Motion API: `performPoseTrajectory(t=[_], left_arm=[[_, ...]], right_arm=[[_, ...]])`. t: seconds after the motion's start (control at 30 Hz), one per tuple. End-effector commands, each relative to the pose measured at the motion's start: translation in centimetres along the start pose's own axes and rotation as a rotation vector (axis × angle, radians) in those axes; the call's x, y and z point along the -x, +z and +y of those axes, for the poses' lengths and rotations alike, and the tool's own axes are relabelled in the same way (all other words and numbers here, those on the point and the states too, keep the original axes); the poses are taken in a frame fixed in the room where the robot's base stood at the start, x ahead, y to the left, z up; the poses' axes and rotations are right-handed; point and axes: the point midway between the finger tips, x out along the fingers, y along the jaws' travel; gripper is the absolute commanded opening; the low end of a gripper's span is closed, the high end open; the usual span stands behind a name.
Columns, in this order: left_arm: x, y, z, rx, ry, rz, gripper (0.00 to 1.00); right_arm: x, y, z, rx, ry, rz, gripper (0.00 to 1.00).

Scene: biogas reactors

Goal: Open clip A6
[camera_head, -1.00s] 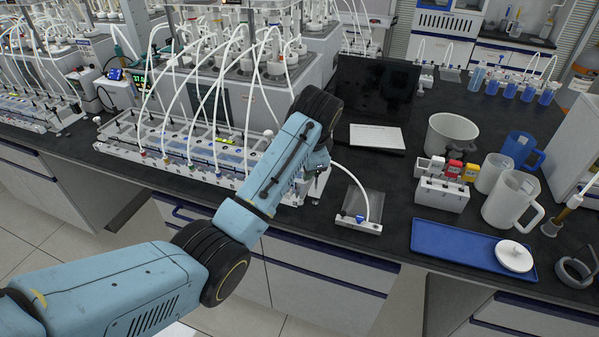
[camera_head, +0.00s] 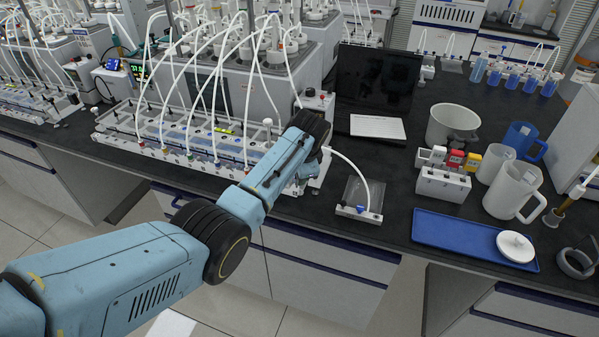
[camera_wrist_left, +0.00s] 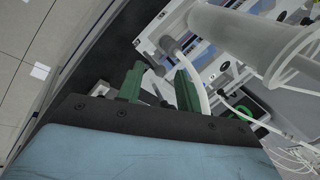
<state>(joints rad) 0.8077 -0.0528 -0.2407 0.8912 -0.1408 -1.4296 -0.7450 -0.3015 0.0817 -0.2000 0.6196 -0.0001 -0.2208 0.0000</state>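The long clear-and-white rack (camera_head: 125,147) stands along the bench's front edge, with white tubes and small coloured clips along it. I cannot read labels, so clip A6 cannot be told apart. My left gripper (camera_head: 305,182) is at the rack's right end, partly hidden by its arm. In the left wrist view its two green fingers (camera_wrist_left: 159,87) stand apart, with a white tube (camera_wrist_left: 194,82) passing beside the right finger. A dark grey knob (camera_wrist_left: 168,43) lies just beyond the fingertips. Nothing is seen gripped. My right gripper is not in view.
Right of my left gripper lies a flat bag with a blue clip (camera_head: 361,209) and a white tube. Further right are a holder with coloured clips (camera_head: 443,184), a blue tray (camera_head: 460,240) and jugs (camera_head: 513,194). A laptop (camera_head: 375,82) stands behind.

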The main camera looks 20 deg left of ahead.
Motion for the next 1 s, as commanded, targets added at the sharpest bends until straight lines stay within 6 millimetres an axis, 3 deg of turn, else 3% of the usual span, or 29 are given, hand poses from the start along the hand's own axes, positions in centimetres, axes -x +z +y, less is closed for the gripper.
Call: performPoseTrajectory(t=[0.3,0.6,0.83,1.0], left_arm=[[-0.2,0.0,0.0,0.000,0.000,0.001,0.36],[-0.2,0.0,0.0,0.000,0.000,0.001,0.00],[-0.1,0.0,0.1,0.002,-0.005,0.004,0.00],[0.2,0.2,0.2,0.010,-0.041,0.028,0.00]], right_arm=[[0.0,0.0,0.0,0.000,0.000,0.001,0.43],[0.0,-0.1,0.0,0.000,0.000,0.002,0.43],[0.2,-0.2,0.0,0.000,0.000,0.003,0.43],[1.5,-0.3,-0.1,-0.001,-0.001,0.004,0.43]])
